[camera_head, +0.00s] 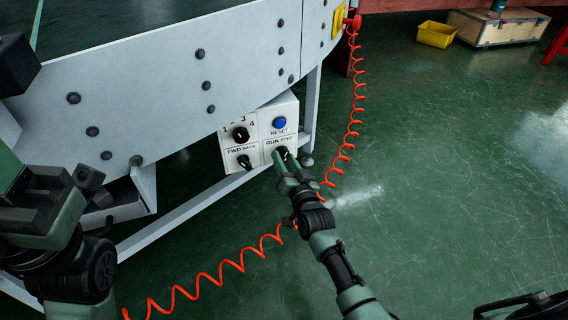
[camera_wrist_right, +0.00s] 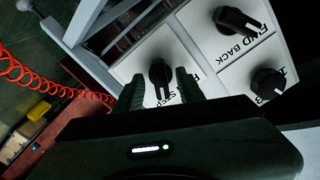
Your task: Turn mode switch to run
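The mode switch (camera_wrist_right: 160,74) is a black rotary knob on a white control panel (camera_head: 264,128), beside the RUN STEP label. In the head view my right gripper (camera_head: 282,160) reaches it from below right and partly hides it. In the right wrist view the knob sits between the two green fingertips of my right gripper (camera_wrist_right: 162,88). The fingers are apart, with narrow gaps beside the knob. I cannot tell which label the knob points to. My left arm is at the lower left of the head view; its fingers are not clear.
Other controls share the panel: a FWD BACK knob (camera_head: 244,161), a numbered knob (camera_head: 240,134) and a blue RESET button (camera_head: 279,122). The conveyor side (camera_head: 160,75) overhangs it. A coiled red cable (camera_head: 357,110) hangs at the right.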

